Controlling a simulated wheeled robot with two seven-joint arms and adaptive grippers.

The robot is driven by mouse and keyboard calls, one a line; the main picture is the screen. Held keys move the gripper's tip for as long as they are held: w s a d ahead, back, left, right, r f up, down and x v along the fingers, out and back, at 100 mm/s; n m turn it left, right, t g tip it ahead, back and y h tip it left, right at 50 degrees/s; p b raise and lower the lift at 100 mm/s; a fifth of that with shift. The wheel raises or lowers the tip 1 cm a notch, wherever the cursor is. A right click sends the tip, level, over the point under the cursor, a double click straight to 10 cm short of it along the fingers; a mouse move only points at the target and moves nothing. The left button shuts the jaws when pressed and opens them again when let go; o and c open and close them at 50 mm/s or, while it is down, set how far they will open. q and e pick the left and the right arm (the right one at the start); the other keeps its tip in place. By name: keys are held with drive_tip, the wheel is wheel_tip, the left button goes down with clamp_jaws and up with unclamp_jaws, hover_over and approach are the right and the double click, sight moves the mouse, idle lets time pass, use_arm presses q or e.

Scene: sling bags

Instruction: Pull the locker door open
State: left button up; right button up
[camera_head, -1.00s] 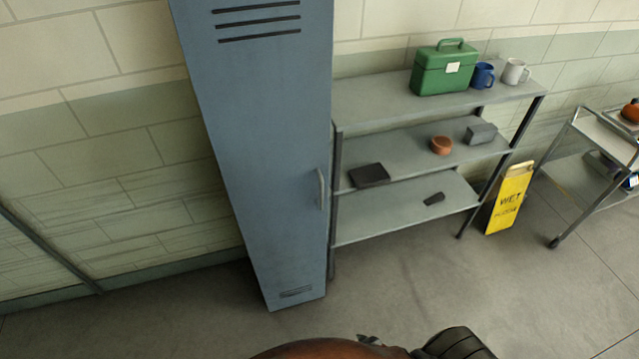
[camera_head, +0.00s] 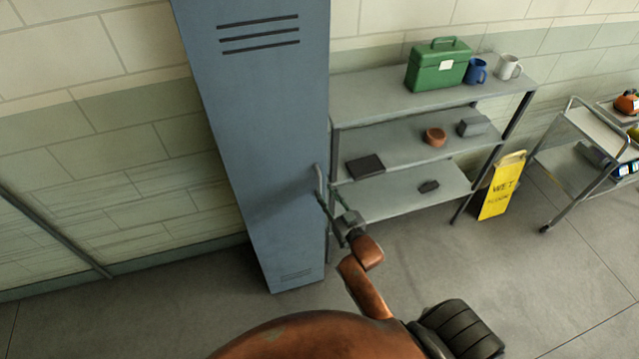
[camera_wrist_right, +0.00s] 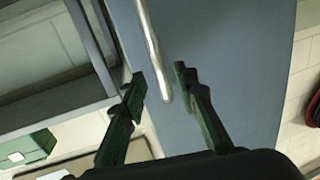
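The tall blue-grey locker (camera_head: 262,130) stands against the wall left of the shelf, and its door looks shut. Its slim metal handle (camera_head: 318,178) is on the door's right side; in the right wrist view the handle (camera_wrist_right: 150,40) runs down from the top edge. My right gripper (camera_head: 329,204) is at the handle's lower end. In the wrist view its two green-black fingers (camera_wrist_right: 159,80) are open, one on each side of the handle's end, with gaps visible. My left gripper is not in view.
A metal shelf (camera_head: 400,96) stands close to the locker's right, holding a green toolbox (camera_head: 438,66), mugs and small items. A yellow wet-floor sign (camera_head: 502,188) and a cart (camera_head: 590,125) stand farther right. The floor (camera_head: 160,315) before the locker is clear.

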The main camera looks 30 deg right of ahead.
sight(320, 186)
drive_tip(key=w, duration=0.5)
drive_tip(key=shift+d+p, duration=0.1)
drive_tip(key=shift+p, duration=0.25)
clamp_jaws()
idle(0.3)
